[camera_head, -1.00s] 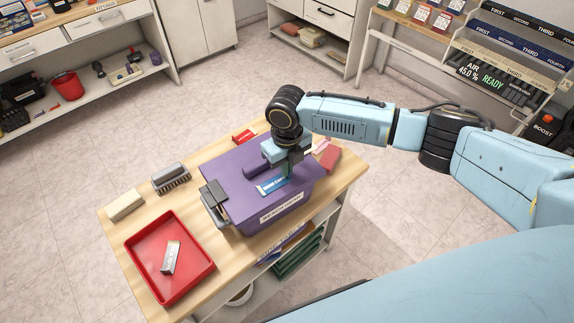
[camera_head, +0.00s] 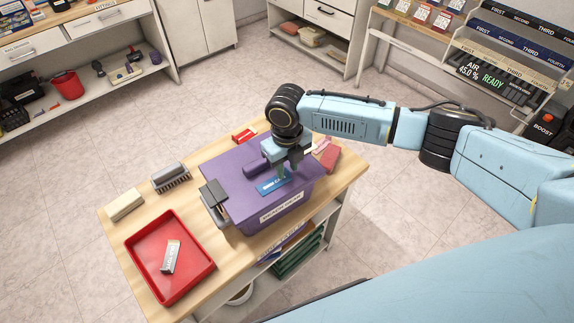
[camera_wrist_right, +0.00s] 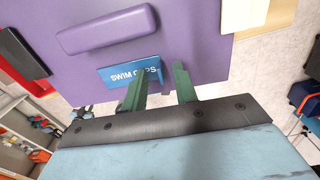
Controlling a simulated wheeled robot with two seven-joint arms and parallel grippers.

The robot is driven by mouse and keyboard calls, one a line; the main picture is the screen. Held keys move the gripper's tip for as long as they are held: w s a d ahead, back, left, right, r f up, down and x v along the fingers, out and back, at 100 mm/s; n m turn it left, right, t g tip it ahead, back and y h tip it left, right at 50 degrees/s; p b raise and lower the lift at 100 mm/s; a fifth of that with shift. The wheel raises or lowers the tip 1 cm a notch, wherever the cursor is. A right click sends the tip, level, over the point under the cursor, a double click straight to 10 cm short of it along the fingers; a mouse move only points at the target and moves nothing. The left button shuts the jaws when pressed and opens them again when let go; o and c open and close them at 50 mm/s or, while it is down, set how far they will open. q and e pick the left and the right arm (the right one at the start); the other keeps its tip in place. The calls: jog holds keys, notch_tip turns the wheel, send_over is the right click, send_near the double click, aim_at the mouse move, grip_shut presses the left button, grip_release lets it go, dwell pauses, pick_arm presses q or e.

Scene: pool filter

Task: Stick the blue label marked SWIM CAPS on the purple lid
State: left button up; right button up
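The blue label marked SWIM CAPS (camera_wrist_right: 122,75) lies on the purple lid (camera_wrist_right: 205,55) in the right wrist view, below the lid's raised handle. It also shows in the head view (camera_head: 268,187), near the lid's front edge, and looks flat. My right gripper (camera_wrist_right: 166,68) is open, its two green fingers apart. One finger covers part of the label's right end; the other is beyond it over bare lid. I cannot tell whether a finger touches the label. In the head view the right gripper (camera_head: 288,174) is just above the lid. My left gripper is not in view.
The purple bin stands on a wooden table (camera_head: 125,233). A red tray (camera_head: 142,281) holding a grey piece is at the front left. A grey brush (camera_head: 171,178), a cream block (camera_head: 125,204) and a reddish block (camera_head: 329,157) lie around the bin.

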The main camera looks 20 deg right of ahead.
notch_tip(320, 180, up, 13)
dwell(0.4)
